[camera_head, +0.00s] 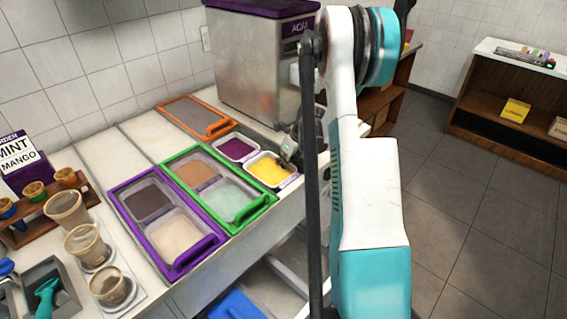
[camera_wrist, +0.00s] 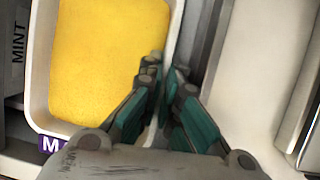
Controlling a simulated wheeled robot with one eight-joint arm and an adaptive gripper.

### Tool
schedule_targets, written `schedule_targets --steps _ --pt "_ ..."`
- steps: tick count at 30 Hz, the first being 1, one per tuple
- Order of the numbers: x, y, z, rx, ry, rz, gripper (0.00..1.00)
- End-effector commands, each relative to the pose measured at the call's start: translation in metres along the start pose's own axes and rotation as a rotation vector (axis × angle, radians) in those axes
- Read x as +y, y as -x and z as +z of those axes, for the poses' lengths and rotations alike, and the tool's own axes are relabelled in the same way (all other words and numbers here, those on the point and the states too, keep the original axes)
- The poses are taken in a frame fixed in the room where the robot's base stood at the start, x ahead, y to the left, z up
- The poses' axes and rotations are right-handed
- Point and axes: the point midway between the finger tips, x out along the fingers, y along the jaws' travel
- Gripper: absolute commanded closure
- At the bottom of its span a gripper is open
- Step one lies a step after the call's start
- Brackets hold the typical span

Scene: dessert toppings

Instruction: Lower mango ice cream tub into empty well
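The mango ice cream tub (camera_head: 269,170) is a white tub filled with yellow, beside a white tub of dark purple (camera_head: 235,148) near the steel machine. In the wrist view the mango tub (camera_wrist: 105,60) fills the left half, with a purple label partly hidden at its lower edge. My gripper (camera_wrist: 166,72) is shut on the tub's right wall, one finger inside against the yellow and one outside. In the head view my gripper (camera_head: 289,152) is small at the tub's right end. The well under the tub is hidden, and I cannot tell how deep the tub sits.
A green frame (camera_head: 268,201) and a purple frame (camera_head: 176,272) hold more tubs to the left. An orange-framed panel (camera_head: 219,129) lies behind. The steel machine (camera_head: 262,70) stands close at the back. Cups (camera_head: 82,243) stand at the front left.

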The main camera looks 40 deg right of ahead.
Motion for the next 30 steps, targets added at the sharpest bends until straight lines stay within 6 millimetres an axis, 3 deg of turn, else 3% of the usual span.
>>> schedule_targets --steps 1,3,19,23,30 --pt "0.0 0.0 0.0 -0.001 0.0 0.0 0.86" --pt "0.0 0.0 0.0 0.0 0.0 0.0 0.72" --pt "-0.004 0.004 0.0 -0.001 -0.001 -0.007 0.72" --pt "-0.004 0.018 0.0 -0.001 -0.002 -0.007 0.72" --pt "-0.001 0.064 -0.001 0.0 -0.002 -0.006 0.72"
